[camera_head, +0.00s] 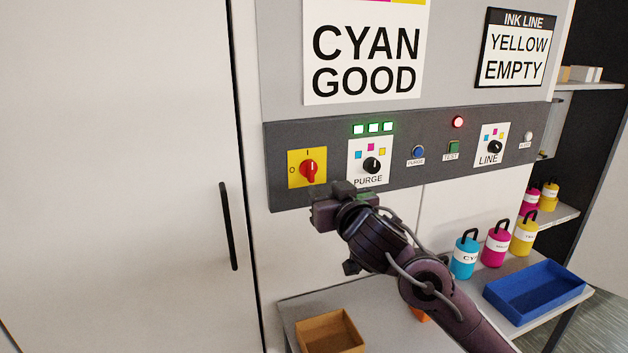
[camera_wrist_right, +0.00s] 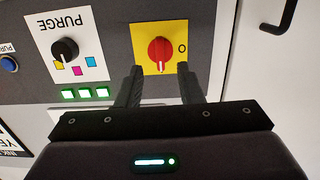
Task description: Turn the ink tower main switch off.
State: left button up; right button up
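The main switch is a red rotary knob (camera_head: 309,170) on a yellow plate (camera_head: 293,180) at the left end of the dark control panel. Its handle looks upright, towards the I mark; the O mark is to its left. The knob (camera_wrist_right: 160,50) also shows in the right wrist view, where the picture is upside down. My right gripper (camera_head: 326,208) is just below the switch in the head view. In the wrist view its two fingers (camera_wrist_right: 161,80) are apart, with nothing between them, and the knob lies beyond the gap. My left gripper is out of view.
The PURGE selector (camera_head: 371,165) is right of the switch, with three lit green lamps (camera_head: 373,128) above. A red lamp (camera_head: 458,121) and LINE selector (camera_head: 494,147) are farther right. Below are a brown box (camera_head: 330,333), a blue tray (camera_head: 535,292) and several ink bottles (camera_head: 496,246).

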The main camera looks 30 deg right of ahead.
aim_at(312, 164)
jog(key=shift+t, duration=0.4)
jog(key=w+r, duration=0.1)
jog(key=w, duration=0.1)
jog(key=w+d+r+p, duration=0.1)
jog(key=w, duration=0.2)
jog(key=w+d, duration=0.1)
jog(key=w, duration=0.1)
jog(key=shift+w+r+p, duration=0.3)
jog(key=shift+r, duration=0.1)
jog(key=shift+c, duration=0.2)
jog(key=shift+a+f, duration=0.1)
jog(key=shift+f, duration=0.05)
grip_shut()
